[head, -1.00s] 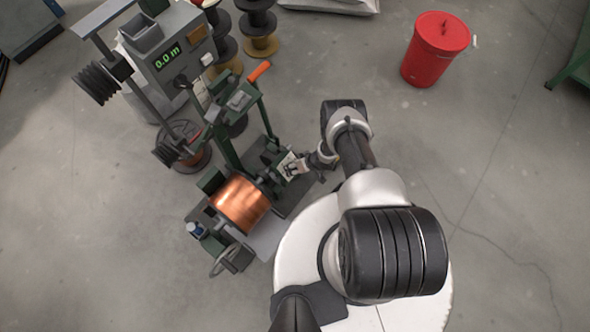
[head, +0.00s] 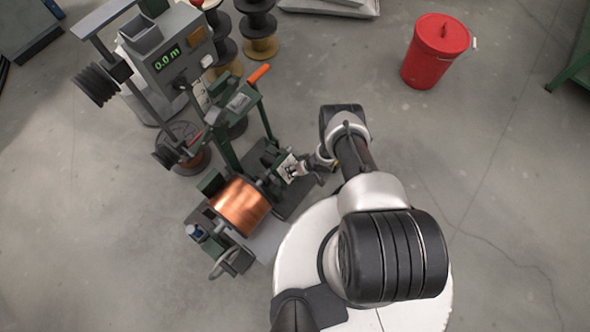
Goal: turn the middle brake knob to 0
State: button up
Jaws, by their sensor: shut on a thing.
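The brake panel is a small white plate with dark marks (head: 288,168) on the green winding machine, just right of the copper spool (head: 240,205). My gripper (head: 302,169) is at the right side of this plate, small in the head view. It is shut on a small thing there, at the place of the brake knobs. The knobs are too small and too much covered by the gripper to tell one from another or to read a setting.
The winding machine has an orange-handled lever (head: 259,73) and a grey counter box (head: 172,55) reading 0.0 m. A handwheel (head: 225,264) is at its near end. Dark spools (head: 257,25) stand behind. A red bin (head: 436,50) stands at the back right. The floor at right is clear.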

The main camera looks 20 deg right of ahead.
jog(key=shift+n, duration=0.3)
jog(key=shift+c, duration=0.4)
jog(key=shift+n+h+p, duration=0.4)
jog(key=shift+n+p, duration=0.1)
jog(key=shift+p, duration=0.05)
jog(key=n+t+h, duration=0.1)
jog(key=n, duration=0.1)
jog(key=shift+s+a+n, duration=0.1)
jog(key=shift+s+n, duration=0.05)
jog(key=shift+n, duration=0.25)
jog(key=n+t+h, duration=0.1)
jog(key=n, duration=0.1)
jog(key=shift+f+n, duration=0.15)
jog(key=shift+n, duration=0.25)
jog(key=shift+n+t+b, duration=0.5)
jog(key=shift+n+t, duration=0.1)
jog(key=shift+n, duration=0.3)
jog(key=o, duration=1)
jog(key=shift+o, duration=0.2)
